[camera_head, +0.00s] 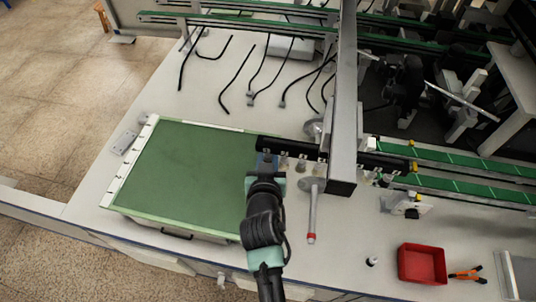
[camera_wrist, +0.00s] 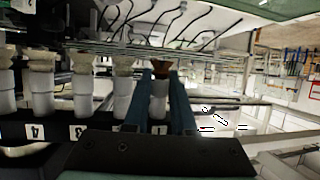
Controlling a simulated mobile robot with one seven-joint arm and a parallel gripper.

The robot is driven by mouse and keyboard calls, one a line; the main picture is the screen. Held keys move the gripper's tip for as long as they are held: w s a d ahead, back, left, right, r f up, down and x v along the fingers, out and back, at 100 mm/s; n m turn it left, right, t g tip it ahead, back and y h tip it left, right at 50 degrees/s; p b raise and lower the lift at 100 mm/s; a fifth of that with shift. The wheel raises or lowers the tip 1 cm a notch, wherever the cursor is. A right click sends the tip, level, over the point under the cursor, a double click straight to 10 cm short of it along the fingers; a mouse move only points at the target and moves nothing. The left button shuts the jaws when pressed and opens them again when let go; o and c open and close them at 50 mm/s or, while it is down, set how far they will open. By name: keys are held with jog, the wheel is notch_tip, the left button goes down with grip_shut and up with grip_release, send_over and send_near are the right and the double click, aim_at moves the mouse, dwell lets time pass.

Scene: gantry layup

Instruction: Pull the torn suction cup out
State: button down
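A black gantry bar (camera_head: 345,155) carries a row of suction cups on pale fittings. In the wrist view the end cup (camera_wrist: 160,67) is brown and darker than its beige neighbours, such as the cup beside it (camera_wrist: 124,65). I cannot make out a tear. My gripper (camera_wrist: 164,78) has its two dark blue fingers on either side of this end cup and its white fitting. Whether the fingers press on it or stand slightly apart cannot be told. In the head view my gripper (camera_head: 267,163) is at the bar's left end, and the end cup is hidden there.
A green mat (camera_head: 185,165) lies left of my arm. A red bin (camera_head: 422,264), orange-handled pliers (camera_head: 468,274) and a small black-and-white part (camera_head: 371,262) lie at the front right.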

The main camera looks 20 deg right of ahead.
jog(key=c, duration=1.3)
grip_release()
grip_shut()
jog(key=shift+f+b, duration=1.65)
jog(key=shift+f, duration=0.1)
jog(key=shift+f+b, duration=1.6)
jog(key=shift+f, duration=0.1)
